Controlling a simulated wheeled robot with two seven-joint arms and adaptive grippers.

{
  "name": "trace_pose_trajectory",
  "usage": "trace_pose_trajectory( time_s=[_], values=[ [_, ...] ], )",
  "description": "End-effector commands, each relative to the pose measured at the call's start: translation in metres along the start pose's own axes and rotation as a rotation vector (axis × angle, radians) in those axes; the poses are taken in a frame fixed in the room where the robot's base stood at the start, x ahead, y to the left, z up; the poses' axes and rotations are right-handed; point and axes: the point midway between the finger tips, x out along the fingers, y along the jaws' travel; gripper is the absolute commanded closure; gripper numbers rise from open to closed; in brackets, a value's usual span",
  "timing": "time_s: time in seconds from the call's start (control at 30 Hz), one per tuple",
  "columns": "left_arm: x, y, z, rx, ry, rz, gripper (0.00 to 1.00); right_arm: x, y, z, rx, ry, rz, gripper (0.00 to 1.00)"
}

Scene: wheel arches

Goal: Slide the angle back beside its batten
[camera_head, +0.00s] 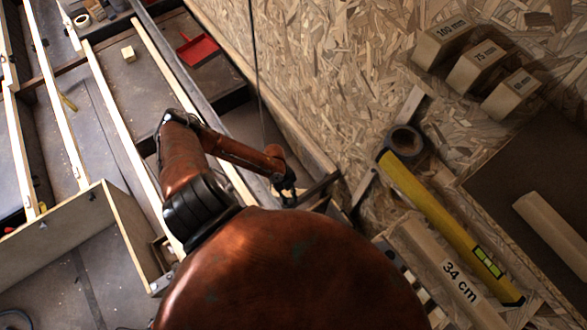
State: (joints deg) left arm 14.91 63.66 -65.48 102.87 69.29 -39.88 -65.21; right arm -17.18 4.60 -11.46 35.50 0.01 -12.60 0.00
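Long pale wooden battens (107,98) run across the dark floor at the left, roughly parallel. A long grey strip (165,50), which looks like a metal angle, lies alongside one of them; I cannot tell for certain that it is the task's angle. My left gripper (287,192) points down near the lower end of the strip, by a wooden edge and a dark corner piece. Its dark fingers are small, and I cannot tell whether they are open or hold anything. My copper arm and rounded body hide part of the battens. My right gripper is not in view.
An OSB board (330,70) fills the upper right. On it are labelled wooden blocks (442,43), a tape roll (404,141), a yellow spirit level (440,220) and a 34 cm piece (455,280). A red dustpan (198,50) and a small block (128,54) lie at the upper left.

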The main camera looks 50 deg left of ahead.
Motion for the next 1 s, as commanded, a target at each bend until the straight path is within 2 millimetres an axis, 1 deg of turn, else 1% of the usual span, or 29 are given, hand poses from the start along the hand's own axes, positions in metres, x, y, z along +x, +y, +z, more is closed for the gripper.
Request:
trace_pose_trajectory(
  time_s=[0.03, 0.1, 0.2, 0.3, 0.43, 1.0],
  values=[
    [-0.011, -0.001, 0.001, 0.0, -0.001, -0.002, 0.83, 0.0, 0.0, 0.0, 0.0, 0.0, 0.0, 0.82],
    [-0.022, -0.001, 0.0, 0.001, -0.001, -0.002, 0.83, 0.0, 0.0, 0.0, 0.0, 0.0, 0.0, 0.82],
    [-0.033, -0.001, 0.0, 0.0, 0.001, -0.002, 0.83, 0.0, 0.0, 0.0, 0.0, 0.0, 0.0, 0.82],
    [-0.04, -0.001, -0.001, 0.0, 0.0, -0.001, 0.83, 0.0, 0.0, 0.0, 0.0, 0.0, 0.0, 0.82],
    [-0.043, -0.001, -0.001, 0.0, 0.001, -0.001, 0.83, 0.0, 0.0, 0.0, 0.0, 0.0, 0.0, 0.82],
    [-0.043, -0.001, -0.001, 0.0, 0.001, -0.001, 0.83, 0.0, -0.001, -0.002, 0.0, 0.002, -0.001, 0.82]
  ],
)
